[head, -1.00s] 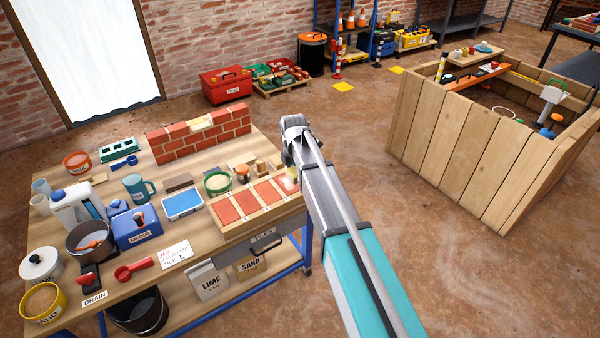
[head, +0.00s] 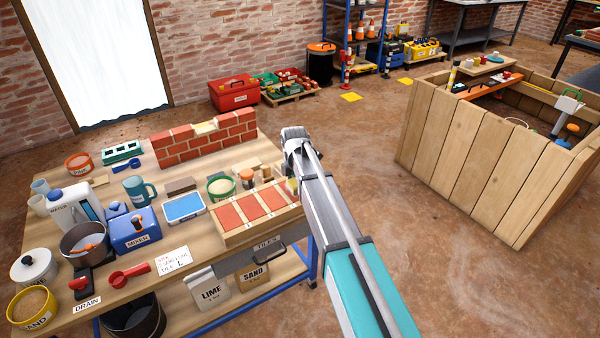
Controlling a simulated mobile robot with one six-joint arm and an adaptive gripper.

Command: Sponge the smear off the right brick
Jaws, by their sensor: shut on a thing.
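A low red brick wall (head: 205,140) stands at the back of the workbench, with a cream patch (head: 205,128) in its top middle. Three flat red bricks or tiles lie in a wooden frame (head: 232,241) at the bench's right front; the right one (head: 273,197) is nearest my arm. I cannot make out a smear. My gripper (head: 292,176) points down beside the frame's right end, its fingers mostly hidden by my wrist. It appears shut on a pale yellow block, likely the sponge (head: 292,186). I cannot tell whether the block touches the brick.
A blue mixer (head: 138,226) and a mug (head: 139,189) stand further left. Open floor lies between the bench and a large wooden enclosure (head: 480,165).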

